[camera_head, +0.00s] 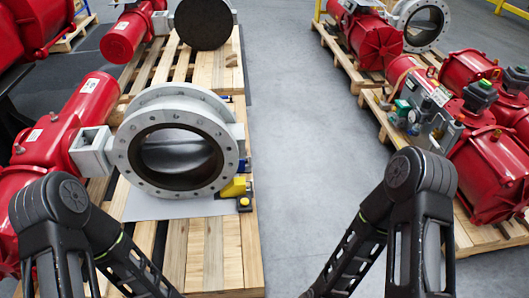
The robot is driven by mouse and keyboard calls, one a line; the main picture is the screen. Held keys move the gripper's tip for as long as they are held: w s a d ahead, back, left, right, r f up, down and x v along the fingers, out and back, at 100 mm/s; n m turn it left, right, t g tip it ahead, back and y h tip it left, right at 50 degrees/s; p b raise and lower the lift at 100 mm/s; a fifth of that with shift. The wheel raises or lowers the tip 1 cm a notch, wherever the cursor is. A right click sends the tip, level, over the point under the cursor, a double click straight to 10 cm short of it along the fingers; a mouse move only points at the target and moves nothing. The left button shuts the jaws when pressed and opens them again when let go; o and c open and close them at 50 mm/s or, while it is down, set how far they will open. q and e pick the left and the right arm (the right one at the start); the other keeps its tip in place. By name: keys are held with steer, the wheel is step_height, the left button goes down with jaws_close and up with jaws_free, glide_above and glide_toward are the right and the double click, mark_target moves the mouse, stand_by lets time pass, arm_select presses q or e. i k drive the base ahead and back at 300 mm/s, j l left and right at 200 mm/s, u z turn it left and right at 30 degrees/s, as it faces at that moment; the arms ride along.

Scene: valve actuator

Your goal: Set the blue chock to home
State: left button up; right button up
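A small blue piece (243,166), possibly the blue chock, shows at the right edge of the big valve ring, mostly hidden behind it. A yellow chock (233,188) sits at the lower right of the ring, beside a small black and yellow block (244,203). The grey valve body (120,150) stands upright on a pallet, joined to a red actuator at its left. My two arms show at the lower left and lower right, but both grippers are out of the frame.
The wooden pallet (205,260) has a light sheet (150,206) under the valve. A dark round disc (204,22) stands on the pallet behind. Grey floor (300,120) is clear between this pallet and the right one, which bears several red actuators (490,170).

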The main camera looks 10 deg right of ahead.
mark_target(241, 164)
steer(key=i+l, duration=0.1)
steer(key=u, duration=0.25)
steer(key=i+l+u, duration=0.1)
steer(key=l+u, duration=0.15)
steer(key=u, duration=0.15)
steer(key=l+u, duration=0.25)
steer(key=u, duration=0.2)
steer(key=l+u, duration=0.6)
steer(key=u, duration=0.2)
steer(key=k+l+u, duration=0.1)
steer(key=l, duration=0.35)
steer(key=k+l+u, duration=0.1)
steer(key=l, duration=0.3)
steer(key=k+l, duration=0.1)
steer(key=l, duration=0.3)
steer(key=k+l+u, duration=0.15)
steer(key=l, duration=0.25)
steer(key=k+l+u, duration=0.1)
steer(key=l, duration=0.3)
steer(key=k+l+u, duration=0.1)
steer(key=l, duration=0.3)
steer(key=k+l, duration=0.15)
steer(key=l, duration=0.15)
steer(key=i+l, duration=0.3)
steer(key=i, duration=0.1)
